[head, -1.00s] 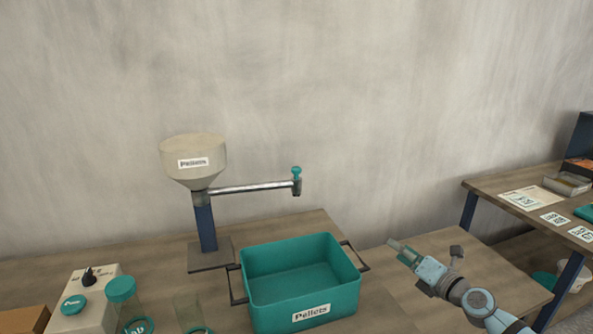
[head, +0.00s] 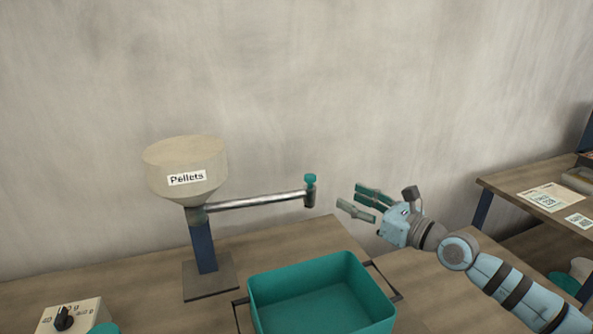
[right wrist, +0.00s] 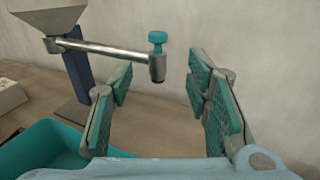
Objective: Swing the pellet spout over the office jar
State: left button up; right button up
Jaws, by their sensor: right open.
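The pellet spout (head: 258,201) is a metal tube that reaches right from the beige hopper labelled Pellets (head: 186,172). Its tip carries a teal knob (head: 310,180). In the right wrist view the knob (right wrist: 157,38) shows between and beyond the two open fingers (right wrist: 165,100). The office jar is not clearly in view. My left gripper is not in view.
The hopper stands on a dark post with a flat base plate (head: 210,277). A scale with a black dial (head: 66,318) is at the lower left. A side shelf with printed cards (head: 553,196) stands at the right. The air around the knob is free.

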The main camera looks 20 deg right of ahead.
aim_at(315, 180)
jog(key=b+x, duration=0.1)
jog(key=x, duration=1.2)
jog(key=shift+w+a+r, duration=0.15)
jog(key=shift+a, duration=0.1)
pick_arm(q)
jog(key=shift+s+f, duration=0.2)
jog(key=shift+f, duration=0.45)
pick_arm(e)
jog(key=shift+w+a+r, duration=0.1)
jog(key=shift+w+r, duration=0.05)
jog(key=shift+w, duration=0.15)
grip_shut()
